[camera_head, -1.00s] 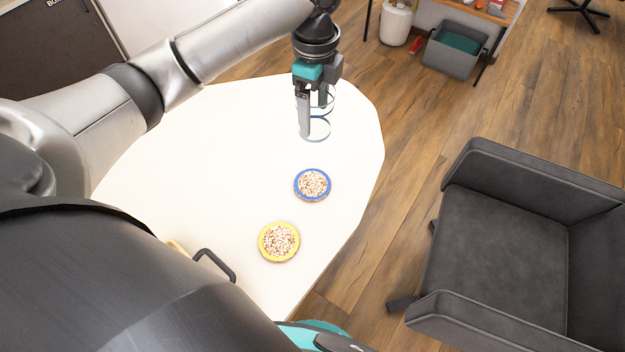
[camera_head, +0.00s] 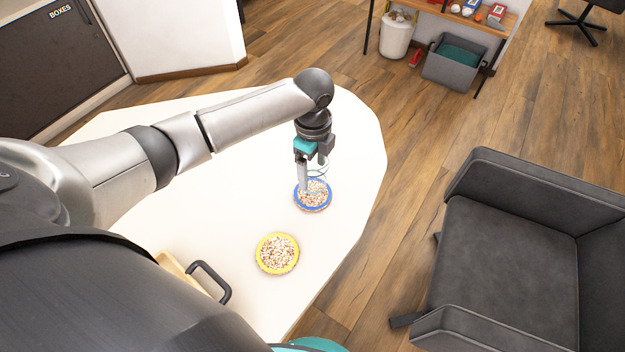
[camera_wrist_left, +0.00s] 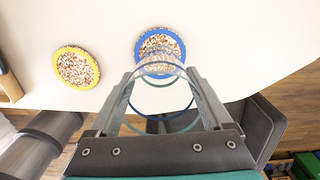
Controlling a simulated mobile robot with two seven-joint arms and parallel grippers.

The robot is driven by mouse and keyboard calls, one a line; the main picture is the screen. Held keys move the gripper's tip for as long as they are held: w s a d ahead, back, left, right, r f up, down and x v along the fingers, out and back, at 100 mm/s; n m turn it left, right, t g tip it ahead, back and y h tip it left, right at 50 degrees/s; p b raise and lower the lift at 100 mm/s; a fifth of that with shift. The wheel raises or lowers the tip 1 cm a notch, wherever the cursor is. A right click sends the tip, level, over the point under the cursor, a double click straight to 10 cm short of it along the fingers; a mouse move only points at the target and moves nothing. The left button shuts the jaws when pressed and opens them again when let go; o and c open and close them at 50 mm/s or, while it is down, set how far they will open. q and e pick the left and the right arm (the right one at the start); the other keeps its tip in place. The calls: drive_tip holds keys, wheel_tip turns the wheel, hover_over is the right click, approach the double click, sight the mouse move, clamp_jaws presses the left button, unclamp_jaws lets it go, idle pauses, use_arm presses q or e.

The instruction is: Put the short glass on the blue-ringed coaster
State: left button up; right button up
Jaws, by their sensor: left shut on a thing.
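The short glass (camera_head: 319,169) is clear and upright, held between the fingers of my left gripper (camera_head: 312,181). The blue-ringed coaster (camera_head: 313,206) has a speckled middle and lies on the white table; in the head view the glass and fingertips overlap its far part. In the left wrist view the glass (camera_wrist_left: 162,98) sits between the two fingers, and the blue-ringed coaster (camera_wrist_left: 161,42) shows beyond its rim. I cannot tell whether the glass touches the coaster. My right gripper is not in view.
A yellow-ringed coaster (camera_head: 277,254) lies nearer on the white table (camera_head: 245,150). A wooden item with a dark handle (camera_head: 212,277) is at the near table edge. A dark grey armchair (camera_head: 510,250) stands to the right, off the table.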

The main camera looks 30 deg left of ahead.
sight(313, 180)
use_arm(q)
drive_tip(key=shift+f+b, duration=0.55)
drive_tip(key=shift+f, duration=1.55)
drive_tip(key=shift+f, duration=0.1)
drive_tip(key=o, duration=1.4)
drive_tip(key=shift+c, duration=0.2)
wheel_tip(313, 180, up, 12)
drive_tip(key=p, duration=0.3)
